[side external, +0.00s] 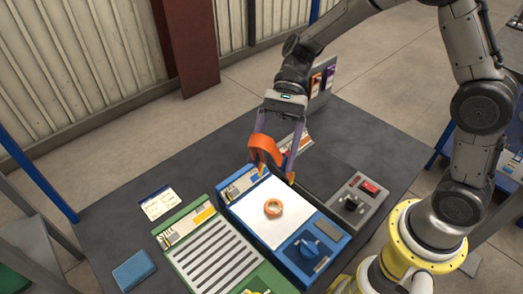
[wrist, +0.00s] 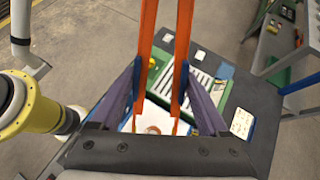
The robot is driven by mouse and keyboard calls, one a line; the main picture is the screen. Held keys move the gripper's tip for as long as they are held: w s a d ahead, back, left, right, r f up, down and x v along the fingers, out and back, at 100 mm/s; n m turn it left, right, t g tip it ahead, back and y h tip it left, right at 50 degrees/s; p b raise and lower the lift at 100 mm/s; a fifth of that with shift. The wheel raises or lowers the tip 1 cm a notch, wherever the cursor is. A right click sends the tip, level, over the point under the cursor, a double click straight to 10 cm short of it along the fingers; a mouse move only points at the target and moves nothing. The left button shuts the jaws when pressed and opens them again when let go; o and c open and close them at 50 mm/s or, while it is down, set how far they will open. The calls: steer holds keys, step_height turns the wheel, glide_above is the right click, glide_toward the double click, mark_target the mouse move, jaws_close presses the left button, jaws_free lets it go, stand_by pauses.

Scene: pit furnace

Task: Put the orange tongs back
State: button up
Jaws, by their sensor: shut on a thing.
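My gripper (side external: 277,152) is shut on the orange tongs (side external: 264,147), holding them above the back edge of the blue-framed unit. In the wrist view the tongs (wrist: 146,50) show as two long orange arms between my purple-grey fingers (wrist: 162,80). Their lower ends appear over the white panel. In the side view one finger partly hides the tongs, and whether they touch anything below is unclear.
A green unit with a slatted top (side external: 205,247) stands left of the blue one. A grey control box (side external: 338,212) stands right. An upright board with orange and purple cards (side external: 322,84) is behind. A blue block (side external: 133,270) and white card (side external: 160,203) lie left. Dark tabletop (side external: 190,165) is clear back left.

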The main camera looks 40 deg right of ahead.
steer(key=n+t+h, duration=0.3)
steer(key=t+h, duration=0.2)
steer(key=h, duration=0.5)
glide_above(242, 147)
step_height(242, 147, down, 16)
steer(key=f, duration=0.1)
steer(key=shift+t+h, duration=0.3)
steer(key=shift+t, duration=0.2)
step_height(242, 147, down, 11)
steer(key=shift+a+f, duration=0.1)
steer(key=shift+a, duration=0.05)
steer(key=shift+f, duration=0.15)
steer(key=o, duration=0.6)
steer(key=shift+s, duration=0.1)
steer(key=shift+c, duration=0.2)
